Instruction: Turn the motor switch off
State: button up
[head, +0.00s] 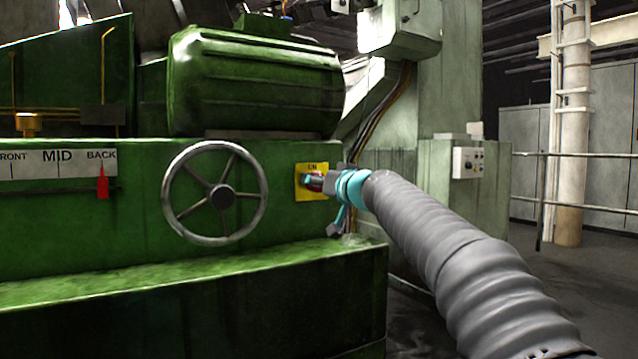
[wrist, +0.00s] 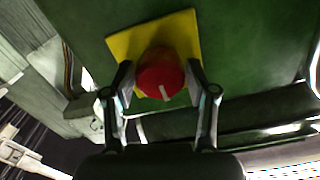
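The motor switch is a round red knob (wrist: 160,78) with a short white mark, on a square yellow plate (wrist: 124,46) fixed to the green machine. In the wrist view the white mark points down and slightly right. In the head view the yellow plate (head: 310,168) shows right of the handwheel, with the knob partly hidden by my gripper. My gripper (wrist: 160,88) is at the knob, with one finger on its left and one on its right. The fingers are apart with the knob between them. Only narrow gaps show, and firm contact is not visible.
A spoked handwheel (head: 222,195) is left of the switch, under a green motor (head: 255,85). A green ledge (head: 180,285) juts out below. A grey control box (head: 467,162) is on the column to the right.

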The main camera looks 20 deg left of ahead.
jog(key=c, duration=0.6)
jog(key=shift+m, duration=0.3)
jog(key=m, duration=0.6)
jog(key=m+p, duration=0.1)
jog(key=m, duration=0.4)
jog(key=shift+w+d+m, duration=0.1)
jog(key=shift+m, duration=0.2)
jog(key=m+p, duration=0.1)
jog(key=m, duration=0.4)
jog(key=shift+m, duration=0.3)
jog(key=o, duration=1.2)
jog(key=shift+f, duration=0.1)
